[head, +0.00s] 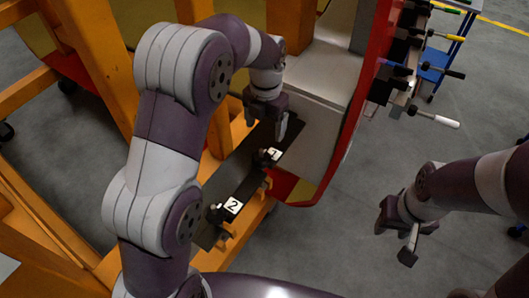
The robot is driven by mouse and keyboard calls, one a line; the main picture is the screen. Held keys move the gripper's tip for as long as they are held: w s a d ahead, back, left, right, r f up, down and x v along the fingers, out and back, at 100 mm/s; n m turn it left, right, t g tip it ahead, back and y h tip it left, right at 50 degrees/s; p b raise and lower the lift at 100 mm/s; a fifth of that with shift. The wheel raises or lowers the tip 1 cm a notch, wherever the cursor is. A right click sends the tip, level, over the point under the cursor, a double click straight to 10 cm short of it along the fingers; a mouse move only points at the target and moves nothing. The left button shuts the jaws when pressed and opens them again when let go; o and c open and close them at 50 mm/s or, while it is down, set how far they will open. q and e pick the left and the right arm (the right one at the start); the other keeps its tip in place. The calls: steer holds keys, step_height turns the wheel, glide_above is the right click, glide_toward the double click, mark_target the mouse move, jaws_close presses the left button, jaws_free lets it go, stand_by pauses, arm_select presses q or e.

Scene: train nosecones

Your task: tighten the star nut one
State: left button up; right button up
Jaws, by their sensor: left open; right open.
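The star nut one is a small dark knob by the white tag marked 1 (272,154), on a dark plate (234,172) fixed to the orange frame. The nut's own shape is too small to make out clearly. My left gripper (267,123) is just above and behind that tag, fingers pointing down, apart and empty. I cannot tell whether it touches anything. A second tag marked 2 (232,205) sits at the near end of the plate with a dark knob beside it. My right gripper (395,243) is open and empty over the floor at the right.
The orange frame (100,60) fills the left side. The red and cream nosecone (318,75) stands right of the plate. Grey floor at the lower middle is clear.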

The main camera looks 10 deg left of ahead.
arm_select(q)
steer(key=b, duration=0.4)
glide_above(262, 155)
steer(key=f, duration=0.5)
steer(key=shift+w+a+f, duration=0.15)
steer(key=shift+w+f, duration=0.1)
steer(key=shift+w, duration=0.15)
steer(key=shift+s+a+f+p, duration=0.2)
steer(key=shift+s+p, duration=0.1)
steer(key=shift+p, duration=0.65)
steer(key=f, duration=0.3)
steer(key=f+p, duration=0.1)
steer(key=f, duration=0.1)
steer(key=shift+w+d+f, duration=0.15)
steer(key=shift+w+d, duration=0.05)
steer(key=shift+w, duration=0.1)
steer(key=shift+s+a, duration=0.1)
steer(key=shift+s, duration=0.1)
steer(key=c, duration=1.1)
arm_select(e)
steer(key=shift+s+a+f, duration=0.15)
steer(key=shift+s+f, duration=0.05)
steer(key=shift+f, duration=0.3)
steer(key=shift+s+a+f, duration=0.15)
steer(key=shift+f, duration=0.35)
